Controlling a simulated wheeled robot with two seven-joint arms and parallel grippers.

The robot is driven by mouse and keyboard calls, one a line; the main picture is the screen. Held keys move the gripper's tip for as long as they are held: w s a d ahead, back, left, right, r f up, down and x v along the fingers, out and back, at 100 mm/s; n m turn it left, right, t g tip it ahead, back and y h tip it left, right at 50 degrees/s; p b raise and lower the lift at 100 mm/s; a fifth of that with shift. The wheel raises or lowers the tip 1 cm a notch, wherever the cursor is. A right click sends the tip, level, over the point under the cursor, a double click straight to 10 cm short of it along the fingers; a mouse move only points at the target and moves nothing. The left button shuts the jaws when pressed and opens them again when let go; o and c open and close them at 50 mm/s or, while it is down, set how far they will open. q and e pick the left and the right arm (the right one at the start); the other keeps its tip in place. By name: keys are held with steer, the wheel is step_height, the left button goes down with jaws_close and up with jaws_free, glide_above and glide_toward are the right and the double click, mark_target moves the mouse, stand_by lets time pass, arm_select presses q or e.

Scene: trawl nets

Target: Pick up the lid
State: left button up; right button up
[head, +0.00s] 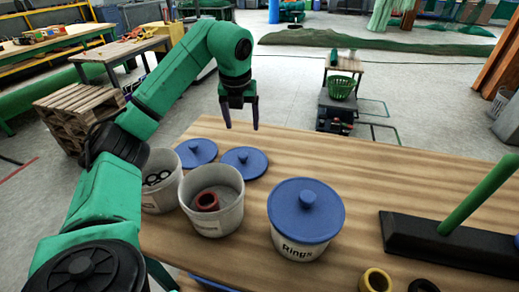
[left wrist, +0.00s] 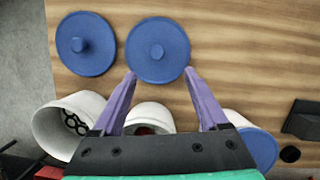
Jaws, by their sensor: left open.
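Two round blue lids with centre knobs lie flat on the wooden table. In the head view one is at the far left (head: 196,152) and the other beside it on the right (head: 245,162). The left wrist view shows them as the left lid (left wrist: 85,44) and the right lid (left wrist: 157,50). A third blue lid (head: 306,209) sits on a white bucket marked "Rings" (head: 297,248). My left gripper (head: 241,127) is open and empty above the table. In the left wrist view its purple fingers (left wrist: 162,72) point at the right loose lid, fingertips near its lower edge. My right gripper is not seen.
Two open white buckets stand near the loose lids: one with dark rings (head: 160,200), one with a red ring (head: 212,217). A black base with a green post (head: 480,195) stands at right. A yellow ring (head: 376,281) lies at the front edge.

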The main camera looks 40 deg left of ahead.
arm_select(q)
glide_toward(243, 154)
steer(key=f, duration=0.2)
steer(key=x, duration=0.6)
steer(key=shift+w+a+f, duration=0.1)
steer(key=shift+f, duration=0.05)
steer(key=shift+w+f, duration=0.1)
steer(key=shift+f, duration=0.1)
jaws_close()
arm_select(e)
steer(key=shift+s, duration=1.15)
